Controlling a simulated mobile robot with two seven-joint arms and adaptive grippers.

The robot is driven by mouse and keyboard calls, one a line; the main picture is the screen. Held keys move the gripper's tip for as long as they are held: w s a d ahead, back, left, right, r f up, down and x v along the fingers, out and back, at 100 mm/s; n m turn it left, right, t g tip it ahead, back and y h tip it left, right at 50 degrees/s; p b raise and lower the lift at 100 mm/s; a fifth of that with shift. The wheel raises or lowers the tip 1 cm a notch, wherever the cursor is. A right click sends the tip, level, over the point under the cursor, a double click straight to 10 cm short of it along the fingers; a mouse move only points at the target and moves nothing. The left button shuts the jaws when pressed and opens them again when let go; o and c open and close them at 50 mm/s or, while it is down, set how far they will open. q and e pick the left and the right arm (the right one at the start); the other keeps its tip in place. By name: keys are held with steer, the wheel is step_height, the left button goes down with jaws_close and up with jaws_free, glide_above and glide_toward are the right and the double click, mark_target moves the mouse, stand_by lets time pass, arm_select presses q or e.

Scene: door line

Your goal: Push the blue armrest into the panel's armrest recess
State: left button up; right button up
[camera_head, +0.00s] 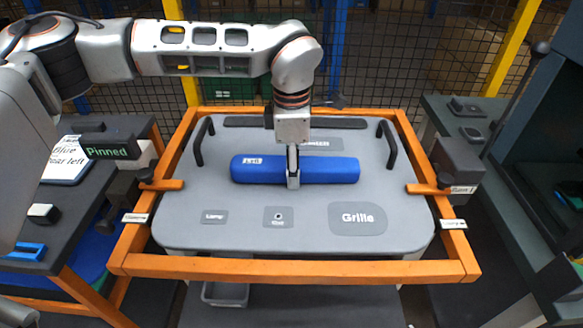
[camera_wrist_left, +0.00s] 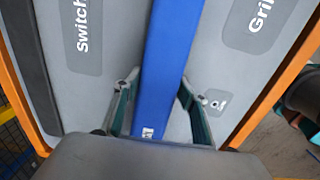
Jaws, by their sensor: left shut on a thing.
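The blue armrest (camera_head: 330,170) lies lengthwise across the middle of the grey panel (camera_head: 180,222) in the head view. It carries a small white label near its left end. My left gripper (camera_head: 293,182) points down and is shut on the armrest near its middle. In the left wrist view a finger shows on each side of the blue armrest (camera_wrist_left: 165,70). The armrest recess is hidden, and I cannot tell whether the armrest is seated or just above the panel. My right gripper is not in view.
An orange frame (camera_head: 290,267) surrounds the panel, with orange clamps (camera_head: 160,185) at both sides. Black handles (camera_head: 387,144) stand at the panel's upper corners. Dark side tables flank it; the left one bears a "Pinned" sign (camera_head: 108,152). The front of the panel is clear.

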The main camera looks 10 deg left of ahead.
arm_select(q)
steer(key=shift+o, duration=0.4)
steer(key=f, duration=0.1)
steer(key=s+f, duration=0.1)
steer(key=f, duration=0.1)
steer(key=shift+f, duration=0.3)
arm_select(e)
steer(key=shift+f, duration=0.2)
arm_select(q)
steer(key=shift+w, duration=0.1)
steer(key=c, duration=0.3)
steer(key=o, duration=0.4)
steer(key=shift+w+f, duration=0.1)
steer(key=shift+w, duration=0.15)
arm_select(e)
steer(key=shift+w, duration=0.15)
arm_select(q)
steer(key=shift+g+p, duration=0.3)
steer(key=shift+p, duration=0.05)
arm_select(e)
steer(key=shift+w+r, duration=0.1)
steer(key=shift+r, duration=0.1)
arm_select(q)
steer(key=o, duration=2.1)
steer(key=shift+o, duration=1.4)
steer(key=shift+w, duration=0.2)
steer(key=shift+a, duration=0.1)
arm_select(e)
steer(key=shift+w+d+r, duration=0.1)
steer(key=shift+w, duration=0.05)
